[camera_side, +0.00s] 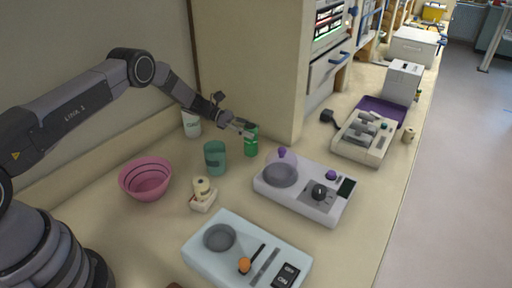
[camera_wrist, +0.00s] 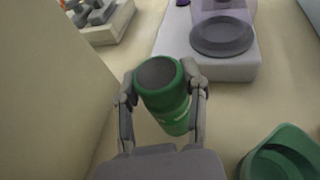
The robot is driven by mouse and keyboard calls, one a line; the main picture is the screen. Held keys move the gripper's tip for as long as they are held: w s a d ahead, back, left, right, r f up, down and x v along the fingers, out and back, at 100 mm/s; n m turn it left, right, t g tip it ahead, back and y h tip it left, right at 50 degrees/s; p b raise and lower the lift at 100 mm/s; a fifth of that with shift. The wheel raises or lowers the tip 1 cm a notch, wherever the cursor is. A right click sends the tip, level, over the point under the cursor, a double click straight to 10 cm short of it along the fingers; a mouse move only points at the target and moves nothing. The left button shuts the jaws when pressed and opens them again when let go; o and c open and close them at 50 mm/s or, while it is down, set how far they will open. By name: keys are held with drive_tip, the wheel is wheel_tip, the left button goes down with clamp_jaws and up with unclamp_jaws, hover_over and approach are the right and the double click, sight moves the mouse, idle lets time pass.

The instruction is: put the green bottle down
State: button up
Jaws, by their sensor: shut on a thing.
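A green bottle (camera_side: 251,141) is at the end of my arm in the side view, near the corner of the tall beige cabinet. In the wrist view the green bottle (camera_wrist: 164,97) stands between the two fingers of my gripper (camera_wrist: 163,88), which touch it on both sides near its top. My gripper (camera_side: 244,130) also shows in the side view, shut on the bottle's upper part. The bottle looks about upright. Whether its base touches the counter I cannot tell.
A teal cup (camera_side: 215,158) stands left of the bottle, and a white cup (camera_side: 191,124) behind it. A grey-white device with a round plate (camera_side: 302,190) lies close on the right. The cabinet (camera_side: 247,70) rises just behind.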

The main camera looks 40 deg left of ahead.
drive_tip(key=shift+f, duration=1.15)
drive_tip(key=shift+f, duration=0.1)
drive_tip(key=o, duration=1.2)
drive_tip(key=shift+f, duration=0.1)
